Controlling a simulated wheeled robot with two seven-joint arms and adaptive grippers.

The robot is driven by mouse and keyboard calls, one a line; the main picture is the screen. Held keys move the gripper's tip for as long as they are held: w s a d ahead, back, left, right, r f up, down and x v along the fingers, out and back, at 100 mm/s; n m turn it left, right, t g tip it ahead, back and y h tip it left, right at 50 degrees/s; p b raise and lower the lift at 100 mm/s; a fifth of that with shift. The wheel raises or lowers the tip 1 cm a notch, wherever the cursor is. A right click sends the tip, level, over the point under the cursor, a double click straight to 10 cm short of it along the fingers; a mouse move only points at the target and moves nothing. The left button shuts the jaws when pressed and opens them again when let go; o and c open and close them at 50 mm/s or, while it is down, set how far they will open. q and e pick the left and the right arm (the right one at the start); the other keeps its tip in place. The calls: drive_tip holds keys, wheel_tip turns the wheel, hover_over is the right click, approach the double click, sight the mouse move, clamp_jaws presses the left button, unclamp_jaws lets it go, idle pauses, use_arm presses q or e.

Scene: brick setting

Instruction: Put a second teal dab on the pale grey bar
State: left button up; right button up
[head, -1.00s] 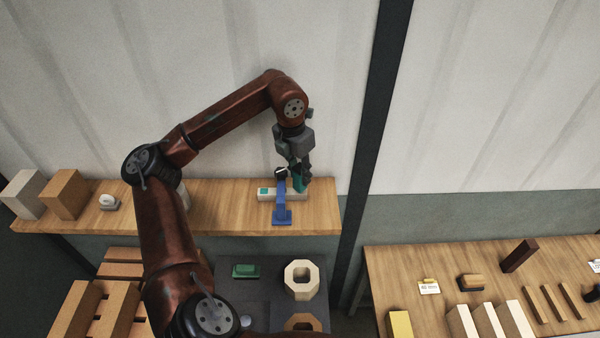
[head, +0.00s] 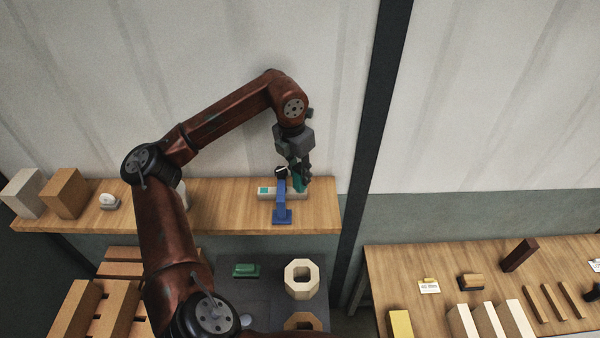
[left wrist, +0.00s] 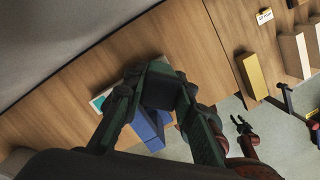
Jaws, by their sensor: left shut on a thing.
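The pale grey bar (head: 290,195) lies across a blue stand (head: 282,212) on the wooden shelf. One teal dab (head: 264,190) shows near its left end. My left gripper (head: 300,175) is shut on a teal dauber (head: 299,184), over the right part of the bar. The gripper and dauber hide part of the bar there, so I cannot tell whether they touch or whether a mark lies beneath. The left wrist view shows the dauber (left wrist: 163,80) between the fingers, with the blue stand (left wrist: 148,130) below. A dark gripper (left wrist: 239,120), apparently my right one, is small there.
Cardboard-coloured and grey blocks (head: 64,193) and a white tape-like roll (head: 109,202) stand on the shelf's left. A dark table (head: 270,270) below holds a green block (head: 246,270) and an octagonal ring (head: 301,279). A dark post (head: 378,120) rises right of the shelf.

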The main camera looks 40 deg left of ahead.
sight(300, 167)
idle(0.3)
use_arm(q)
wheel_tip(300, 167, up, 4)
drive_tip(key=p, duration=0.3)
drive_tip(key=shift+f, duration=0.15)
drive_tip(key=shift+r+p, duration=1.3)
drive_tip(key=shift+r, duration=0.35)
drive_tip(key=shift+f, duration=0.15)
